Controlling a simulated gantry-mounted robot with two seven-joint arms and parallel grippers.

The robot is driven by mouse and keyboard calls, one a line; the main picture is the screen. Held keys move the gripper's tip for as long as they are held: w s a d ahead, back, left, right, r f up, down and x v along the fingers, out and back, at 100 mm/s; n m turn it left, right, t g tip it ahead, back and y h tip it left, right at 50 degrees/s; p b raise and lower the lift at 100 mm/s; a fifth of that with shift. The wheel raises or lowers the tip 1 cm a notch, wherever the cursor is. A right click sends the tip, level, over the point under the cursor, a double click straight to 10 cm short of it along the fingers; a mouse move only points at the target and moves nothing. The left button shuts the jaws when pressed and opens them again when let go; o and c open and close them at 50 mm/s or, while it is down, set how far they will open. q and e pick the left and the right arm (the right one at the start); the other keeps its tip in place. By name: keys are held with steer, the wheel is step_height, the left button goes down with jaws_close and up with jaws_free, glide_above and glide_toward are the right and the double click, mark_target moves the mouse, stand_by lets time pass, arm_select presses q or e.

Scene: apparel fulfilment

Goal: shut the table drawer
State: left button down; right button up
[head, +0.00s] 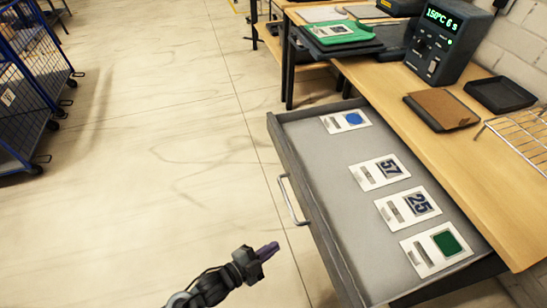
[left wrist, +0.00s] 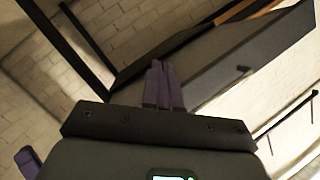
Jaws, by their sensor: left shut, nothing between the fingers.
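The table drawer (head: 300,200) is grey and stands pulled out from under the wooden table, with its bare floor and several flat cards showing. Its metal bar handle (head: 291,200) is on the front panel, facing left. My left gripper (head: 268,249) has dark purple fingers, shut and empty, in front of the drawer front, below and left of the handle, apart from it in the picture. In the left wrist view the shut fingers (left wrist: 161,82) point up towards a dark grey panel, likely the drawer (left wrist: 225,65). My right gripper is not in view.
The wooden table top (head: 395,90) holds a heat press controller (head: 446,38), a brown-topped tray (head: 441,109), a black tray (head: 499,94) and a wire rack (head: 520,135). Green and black trays (head: 340,32) are stacked farther back. A blue cage cart (head: 35,75) stands far left. The floor between is clear.

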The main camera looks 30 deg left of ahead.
arm_select(q)
steer(key=w+a+r+m+g+h+p, duration=0.1)
steer(key=w+a+r+m+h+p, duration=0.25)
steer(key=a+m, duration=0.4)
steer(key=w+a+r+m+h+p, duration=0.3)
steer(key=w+a+m, duration=0.15)
steer(key=a, duration=0.65)
steer(key=m, duration=0.2)
glide_toward(283, 158)
steer(key=b+x, duration=0.3)
steer(key=x, duration=0.3)
steer(key=shift+w+d, duration=0.1)
steer(key=shift+w, duration=0.15)
steer(key=shift+w+d+r, duration=0.1)
steer(key=shift+d, duration=0.05)
